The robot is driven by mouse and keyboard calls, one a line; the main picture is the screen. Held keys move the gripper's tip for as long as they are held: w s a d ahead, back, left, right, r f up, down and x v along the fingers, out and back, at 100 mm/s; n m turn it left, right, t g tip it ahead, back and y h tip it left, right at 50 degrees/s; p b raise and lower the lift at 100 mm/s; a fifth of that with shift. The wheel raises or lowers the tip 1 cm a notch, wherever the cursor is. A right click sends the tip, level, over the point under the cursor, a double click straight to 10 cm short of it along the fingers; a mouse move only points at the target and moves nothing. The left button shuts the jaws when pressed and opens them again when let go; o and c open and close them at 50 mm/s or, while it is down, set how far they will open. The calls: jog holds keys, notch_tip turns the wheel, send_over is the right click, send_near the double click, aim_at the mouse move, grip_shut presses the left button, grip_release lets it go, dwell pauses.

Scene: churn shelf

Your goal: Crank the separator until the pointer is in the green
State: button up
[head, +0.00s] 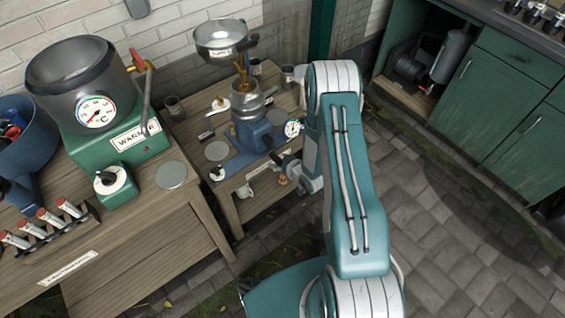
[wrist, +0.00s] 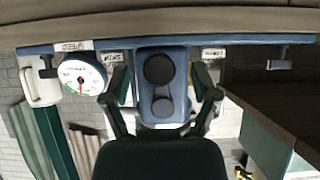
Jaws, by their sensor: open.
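The separator (head: 250,130) is a blue-based machine with a metal bowl on top, standing on the low wooden bench. In the wrist view, which looks upside down, its blue body (wrist: 180,60) is straight ahead. Two dark round parts, one larger (wrist: 160,69) and one smaller (wrist: 162,108), sit on that body, apparently the crank's hub and knob. The white dial (wrist: 82,74) has red and green marks; it also shows in the head view (head: 293,128). I cannot read its pointer surely. My gripper (wrist: 163,88) is open, its fingers on either side of the dark parts. Contact is unclear.
A green warmer (head: 118,150) with a metal pot and temperature dial stands on the left bench, near a rack of tubes (head: 45,228). Small cups and discs lie around the separator. Green cabinets (head: 490,110) stand right. Paved floor (head: 455,235) is clear at the lower right.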

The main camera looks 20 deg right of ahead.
jog(key=shift+w+a+f, duration=0.1)
jog(key=shift+w+f, duration=0.1)
jog(key=shift+w, duration=0.15)
jog(key=shift+w+a+f, duration=0.15)
jog(key=shift+w, duration=0.15)
grip_shut()
